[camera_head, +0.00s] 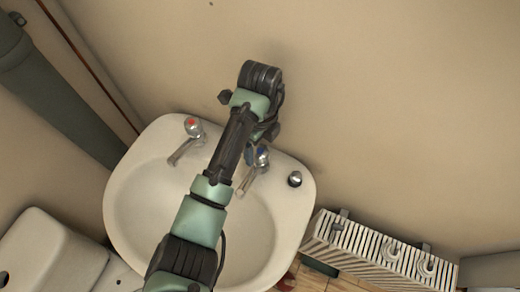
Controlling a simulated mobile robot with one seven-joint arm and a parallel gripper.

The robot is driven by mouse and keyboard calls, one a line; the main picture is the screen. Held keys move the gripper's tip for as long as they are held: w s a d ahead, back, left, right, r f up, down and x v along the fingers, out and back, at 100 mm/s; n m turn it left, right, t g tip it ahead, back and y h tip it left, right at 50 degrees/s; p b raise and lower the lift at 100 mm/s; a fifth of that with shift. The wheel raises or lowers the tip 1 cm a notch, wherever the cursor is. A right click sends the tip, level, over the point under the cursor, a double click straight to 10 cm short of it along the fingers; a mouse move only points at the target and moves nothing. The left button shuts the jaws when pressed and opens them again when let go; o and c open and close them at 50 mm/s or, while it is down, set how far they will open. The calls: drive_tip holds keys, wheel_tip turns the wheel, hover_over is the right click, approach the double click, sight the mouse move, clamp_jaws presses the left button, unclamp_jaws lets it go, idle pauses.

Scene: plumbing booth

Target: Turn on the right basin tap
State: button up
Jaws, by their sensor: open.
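The white basin (146,197) is on the wall with two chrome taps. The left tap (191,132) has a red mark on top and its spout points down-left. The right tap (261,158) has a blue mark on top; its spout (246,182) reaches over the bowl. My arm crosses the basin from below and bends over near the wall. My gripper (257,146) is open and points down at the right tap's head. The wrist and arm partly hide it, so I cannot tell whether the fingers touch the tap.
A small round dark-topped fitting (295,179) sits on the basin's right rim. A white ribbed radiator (368,252) stands at the lower right. A white toilet cistern (48,257) is at the lower left, and a thick grey-green pipe (55,98) runs along the left wall.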

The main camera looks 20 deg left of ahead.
sight(260, 151)
drive_tip(key=shift+f, duration=1.75)
drive_tip(key=c, duration=1.4)
drive_tip(key=shift+r, duration=0.1)
